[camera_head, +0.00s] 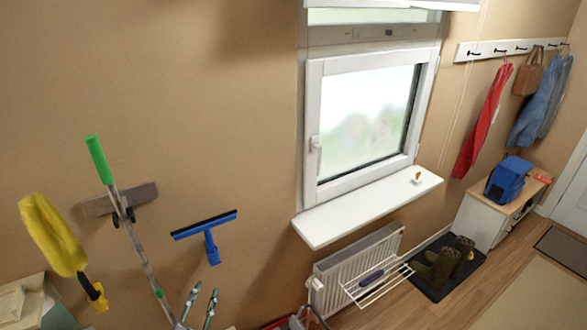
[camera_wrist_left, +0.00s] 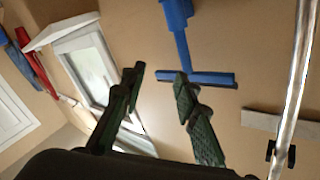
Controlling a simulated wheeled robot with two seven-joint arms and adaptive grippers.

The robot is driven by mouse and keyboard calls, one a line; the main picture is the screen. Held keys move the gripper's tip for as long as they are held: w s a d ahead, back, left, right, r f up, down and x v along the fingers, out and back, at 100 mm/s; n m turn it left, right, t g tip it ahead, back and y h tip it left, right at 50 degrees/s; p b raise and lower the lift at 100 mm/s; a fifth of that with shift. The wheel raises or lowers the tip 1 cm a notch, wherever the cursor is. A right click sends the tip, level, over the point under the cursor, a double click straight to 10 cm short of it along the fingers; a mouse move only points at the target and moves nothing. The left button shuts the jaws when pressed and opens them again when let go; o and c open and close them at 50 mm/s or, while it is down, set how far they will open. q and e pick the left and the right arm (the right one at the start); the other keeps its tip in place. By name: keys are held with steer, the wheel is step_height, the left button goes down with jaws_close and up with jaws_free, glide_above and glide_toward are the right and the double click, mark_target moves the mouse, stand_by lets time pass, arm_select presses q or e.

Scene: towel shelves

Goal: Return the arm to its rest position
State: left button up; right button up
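My left gripper (camera_head: 204,290) shows at the bottom of the head view, with its two fingers pointing up and apart. In the left wrist view the left gripper (camera_wrist_left: 160,73) is open, with nothing between its dark ridged fingers. A blue squeegee (camera_head: 210,246) hangs on the wall above it in the head view. The squeegee also shows beyond the fingers in the left wrist view (camera_wrist_left: 195,77); I cannot tell the exact gap. My right gripper is in neither view.
A green-topped pole (camera_head: 98,160) and a yellow duster (camera_head: 52,235) stand left of the gripper. A white windowsill (camera_head: 365,210) juts out to the right, above a radiator (camera_head: 335,285) with a wire rack (camera_head: 378,284). Boots (camera_head: 440,265) and a bench (camera_head: 485,220) are farther right.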

arm_select(q)
steer(key=s+a+f+n+g+y, duration=0.35)
steer(key=s+a+f, duration=0.25)
steer(key=f, duration=0.2)
steer(key=s+a+f+n+g+y, duration=0.25)
steer(key=s+a+f+g, duration=0.35)
steer(key=f, duration=0.3)
steer(key=s+d+f+n+g+h, duration=0.1)
steer(key=s+f+g+h, duration=0.2)
steer(key=s, duration=0.6)
steer(key=s+d+f+g, duration=0.1)
steer(key=s+f+g, duration=0.1)
steer(key=s+f, duration=0.55)
steer(key=s+d+f+g+b, duration=0.1)
steer(key=s+f+b, duration=0.15)
steer(key=f, duration=1.35)
steer(key=s+f+g+b, duration=0.1)
steer(key=f+b, duration=0.2)
steer(key=f, duration=1.3)
steer(key=s+f+g+b, duration=0.1)
steer(key=s+f+b, duration=0.4)
steer(key=s+f, duration=1.7)
step_height(320, 180, down, 3)
steer(key=shift+d+r+m+h+b, duration=0.2)
steer(key=shift+d+m+h+b, duration=0.1)
steer(key=shift+m+h+b, duration=0.1)
